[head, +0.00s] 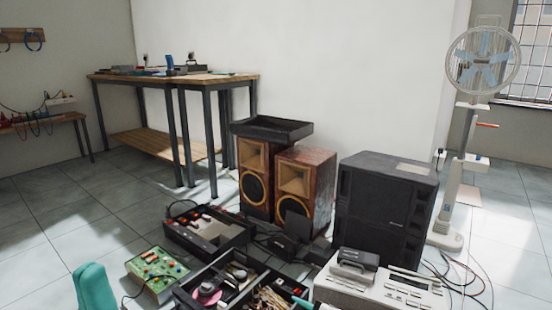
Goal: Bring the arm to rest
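A teal piece that looks like part of my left gripper (94,287) rises from the bottom edge at the lower left of the head view. Only this one part shows, so I cannot tell whether the gripper is open or shut. It appears in front of the floor tiles, left of the green circuit panel (157,272). Nothing can be seen held at it.
Open black boxes (207,232) of parts, a pale console (385,290), wooden speakers (304,190) and a black cabinet (385,212) crowd the floor. A workbench (215,80) stands behind, a fan (484,60) at right. Cables lie at right. Floor at left is clear.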

